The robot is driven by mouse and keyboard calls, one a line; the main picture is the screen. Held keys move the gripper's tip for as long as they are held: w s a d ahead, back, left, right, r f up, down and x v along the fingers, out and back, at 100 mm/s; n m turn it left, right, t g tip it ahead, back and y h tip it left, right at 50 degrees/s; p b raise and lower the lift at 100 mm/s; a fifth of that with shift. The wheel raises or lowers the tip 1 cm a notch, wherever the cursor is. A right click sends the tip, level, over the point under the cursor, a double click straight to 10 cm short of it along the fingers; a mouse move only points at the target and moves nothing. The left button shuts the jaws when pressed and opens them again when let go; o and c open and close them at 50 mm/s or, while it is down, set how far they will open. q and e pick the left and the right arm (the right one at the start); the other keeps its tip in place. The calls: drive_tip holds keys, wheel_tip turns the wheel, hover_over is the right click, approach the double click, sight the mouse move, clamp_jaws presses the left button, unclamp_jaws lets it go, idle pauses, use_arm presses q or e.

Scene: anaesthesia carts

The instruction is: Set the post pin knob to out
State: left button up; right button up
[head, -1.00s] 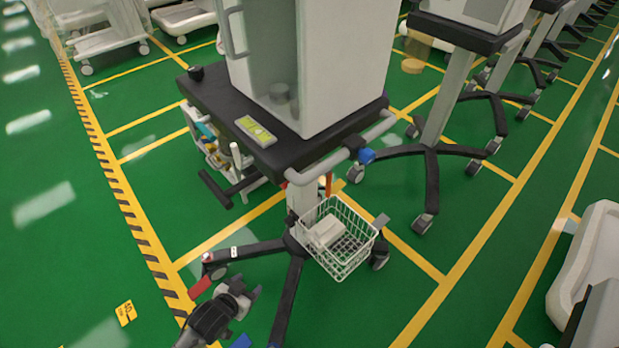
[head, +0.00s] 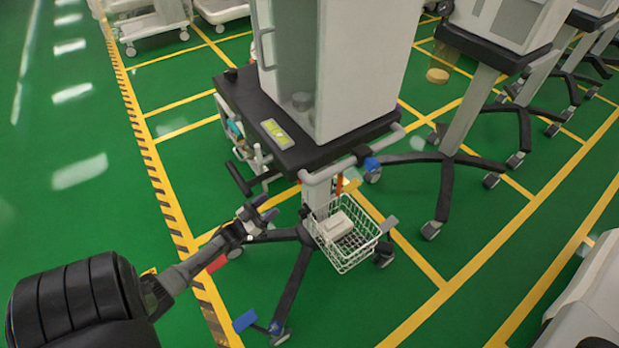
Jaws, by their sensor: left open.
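The nearest cart stands mid-view on a light post (head: 318,196) with dark splayed legs. A dark part (head: 304,211) shows at the post's left side and an orange-red part (head: 339,184) at its right. I cannot tell which small part is the post pin knob; it may be hidden or too small. A blue knob (head: 371,164) sits by the cart's front handle. My left gripper (head: 266,208) is open and empty, left of the post and apart from it in the picture. My right gripper is not in view.
A white wire basket (head: 345,250) with a pale box (head: 334,225) hangs at the front of the post. The black worktop (head: 300,150) overhangs the post. A cart leg (head: 290,290) reaches forward below my left gripper. Other carts stand behind right. Green floor is open at left.

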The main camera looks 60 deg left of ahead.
use_arm(q)
drive_tip(key=shift+b+x, duration=1.85)
drive_tip(key=shift+x, duration=5)
drive_tip(key=shift+r, duration=0.1)
drive_tip(key=shift+c, duration=0.3)
drive_tip(key=c, duration=0.6)
drive_tip(key=shift+s, duration=0.1)
clamp_jaws()
